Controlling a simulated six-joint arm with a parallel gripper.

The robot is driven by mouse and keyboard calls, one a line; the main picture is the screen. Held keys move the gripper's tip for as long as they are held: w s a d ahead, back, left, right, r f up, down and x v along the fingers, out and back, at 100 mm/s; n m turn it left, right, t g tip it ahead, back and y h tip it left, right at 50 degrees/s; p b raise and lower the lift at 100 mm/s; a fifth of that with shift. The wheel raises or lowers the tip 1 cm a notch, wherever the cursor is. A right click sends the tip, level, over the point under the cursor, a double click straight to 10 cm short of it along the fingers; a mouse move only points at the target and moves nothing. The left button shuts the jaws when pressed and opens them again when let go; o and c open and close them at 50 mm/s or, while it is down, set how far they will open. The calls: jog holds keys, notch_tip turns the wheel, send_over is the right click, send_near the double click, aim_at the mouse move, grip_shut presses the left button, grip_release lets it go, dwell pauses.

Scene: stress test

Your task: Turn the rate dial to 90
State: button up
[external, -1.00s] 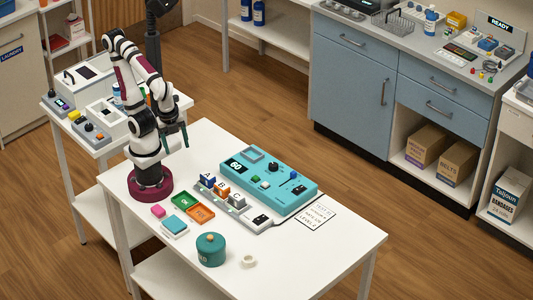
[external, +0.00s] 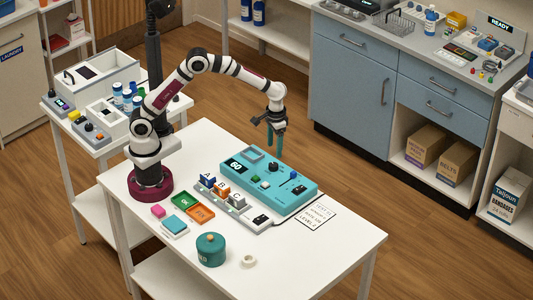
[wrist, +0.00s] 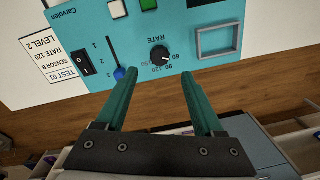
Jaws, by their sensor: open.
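The teal console (external: 310,188) lies on the white table, with a display (external: 236,165) reading 60. Its black rate dial (external: 273,167) also shows in the wrist view (wrist: 159,55), with printed numbers including 60, 90, 120 and 150 around it. The dial's exact pointer setting is too small to read surely. My gripper (external: 277,150) is above the console's far side, pointing down. In the wrist view, my gripper (wrist: 156,77) is open and empty, its teal fingers apart, with the dial between and beyond their tips. It does not touch the dial.
A blue-knobbed slider (wrist: 119,73) and black rocker switch (wrist: 84,62) sit beside the dial; a grey square frame (wrist: 217,41) is on its other side. The table's front right is clear.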

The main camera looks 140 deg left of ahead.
aim_at(274, 164)
jog(key=f, duration=0.7)
jog(key=shift+s+f, duration=0.2)
jog(key=shift+f, duration=0.1)
grip_shut()
